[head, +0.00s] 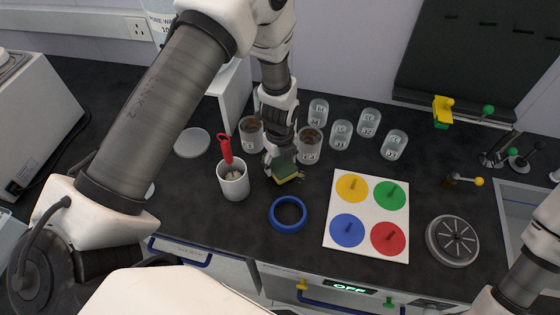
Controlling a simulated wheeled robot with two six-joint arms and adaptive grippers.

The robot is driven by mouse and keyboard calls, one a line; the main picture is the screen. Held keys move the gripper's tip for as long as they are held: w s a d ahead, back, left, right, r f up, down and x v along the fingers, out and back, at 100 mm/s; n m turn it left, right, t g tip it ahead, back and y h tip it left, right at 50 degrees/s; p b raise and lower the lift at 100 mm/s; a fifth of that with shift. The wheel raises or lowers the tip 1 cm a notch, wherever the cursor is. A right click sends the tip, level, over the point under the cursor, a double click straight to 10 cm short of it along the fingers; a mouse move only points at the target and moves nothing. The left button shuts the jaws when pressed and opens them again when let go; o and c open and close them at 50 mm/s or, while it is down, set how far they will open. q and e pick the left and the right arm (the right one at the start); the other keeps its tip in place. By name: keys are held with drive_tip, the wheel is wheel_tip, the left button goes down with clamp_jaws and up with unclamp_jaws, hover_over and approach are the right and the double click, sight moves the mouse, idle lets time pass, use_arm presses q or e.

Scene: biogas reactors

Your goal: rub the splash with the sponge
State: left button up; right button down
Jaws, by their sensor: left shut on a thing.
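The sponge (288,172), green with a yellow layer below, is in the middle of the head view at the dark worktop. My left gripper (281,160) reaches down from above and is shut on it. The sponge is low, at or just above the worktop; I cannot tell whether it touches. No splash can be made out; the sponge and gripper hide the patch under them. My right gripper is not in view; only part of that arm shows at the lower right.
A white cup (233,183) with a red-handled tool stands left of the sponge. A blue ring (288,214) lies in front. Several glass jars (341,134) stand behind and right. A white board with coloured discs (342,210) and a grey wheel-like lid (453,241) lie right.

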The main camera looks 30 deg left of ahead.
use_arm(q)
drive_tip(key=shift+f+b, duration=0.55)
drive_tip(key=shift+f, duration=0.4)
